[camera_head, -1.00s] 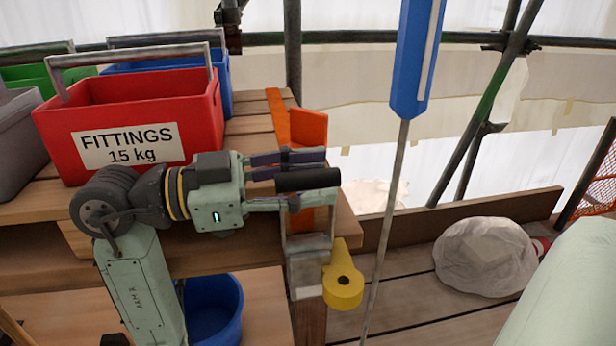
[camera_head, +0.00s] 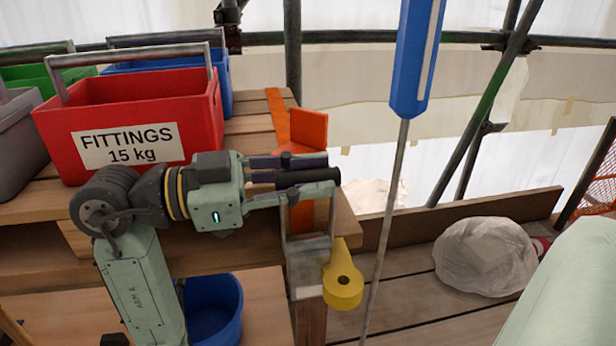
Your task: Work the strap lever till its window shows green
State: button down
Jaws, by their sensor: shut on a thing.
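My gripper (camera_head: 312,175) points right at the front edge of the wooden bench and is shut on the black grip of the strap lever (camera_head: 265,178). One finger lies above the grip and one below. The lever's grey metal frame (camera_head: 305,272) hangs below the fingers at the bench corner. The orange strap (camera_head: 278,110) runs over the bench top behind it, beside an upright orange plate (camera_head: 308,130). I cannot make out the lever's window or any green in it.
A yellow piece with a dark hole (camera_head: 343,290) hangs beside the frame. A red FITTINGS crate (camera_head: 195,125) stands behind my arm. A blue-handled tool (camera_head: 410,65) stands upright in front, to the right. A blue bucket (camera_head: 232,300) is below. A white bag (camera_head: 485,255) lies right.

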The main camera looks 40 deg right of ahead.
jog(key=shift+s+a+f+m+b, duration=0.2)
jog(key=shift+f+m+b, duration=0.1)
jog(key=shift+b, duration=0.25)
jog(key=s+m+b, duration=0.1)
jog(key=b, duration=0.1)
jog(key=s+a+m+b, duration=0.1)
jog(key=m+b, duration=0.1)
jog(key=shift+s+a, duration=0.3)
jog(key=shift+s, duration=0.1)
jog(key=c, duration=1.4)
grip_release()
